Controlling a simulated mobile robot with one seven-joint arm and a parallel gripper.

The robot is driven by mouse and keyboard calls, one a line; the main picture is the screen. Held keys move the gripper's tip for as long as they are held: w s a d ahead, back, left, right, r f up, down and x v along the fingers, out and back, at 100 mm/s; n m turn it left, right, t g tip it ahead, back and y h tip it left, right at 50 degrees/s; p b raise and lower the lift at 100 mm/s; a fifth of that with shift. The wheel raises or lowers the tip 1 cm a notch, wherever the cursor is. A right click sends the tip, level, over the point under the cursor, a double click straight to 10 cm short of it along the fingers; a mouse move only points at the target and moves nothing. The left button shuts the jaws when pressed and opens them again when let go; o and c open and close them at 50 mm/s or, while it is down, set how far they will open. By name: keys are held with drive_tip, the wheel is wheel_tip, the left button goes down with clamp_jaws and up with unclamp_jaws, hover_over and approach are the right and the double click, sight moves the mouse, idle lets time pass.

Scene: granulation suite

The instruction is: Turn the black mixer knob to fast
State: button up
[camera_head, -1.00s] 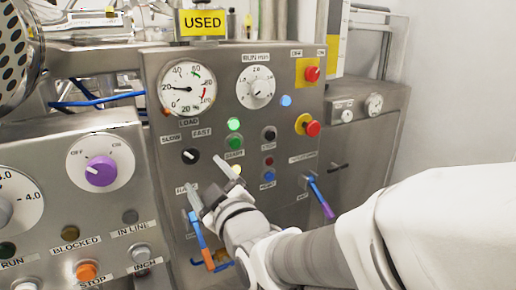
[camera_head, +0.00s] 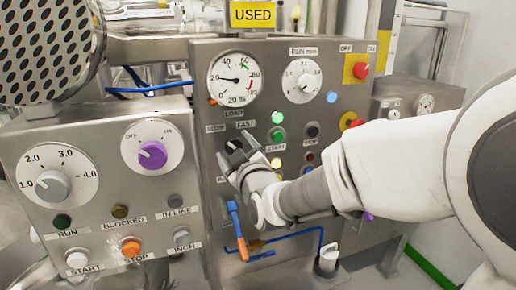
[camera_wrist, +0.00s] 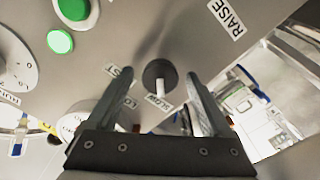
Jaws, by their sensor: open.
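The black mixer knob (camera_head: 234,145) is on the steel panel below the load gauge, under the SLOW and FAST labels. In the wrist view the knob (camera_wrist: 159,73) shows between my two fingers, with a visible space on each side. Its white pointer mark shows there, directed toward the SLOW label (camera_wrist: 158,102). My gripper (camera_head: 237,151) is open at the knob, one finger on each side; it also shows in the wrist view (camera_wrist: 157,82). I cannot tell how deep the fingers reach. In the head view the fingers partly hide the knob.
A blue-and-orange lever (camera_head: 236,225) stands out just below my gripper. A green button (camera_head: 278,117) and other lit buttons are to its right. The left panel carries a purple knob (camera_head: 152,155) and a grey dial (camera_head: 53,186). The load gauge (camera_head: 234,78) is above.

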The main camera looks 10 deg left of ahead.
drive_tip(key=shift+c, duration=0.2)
clamp_jaws()
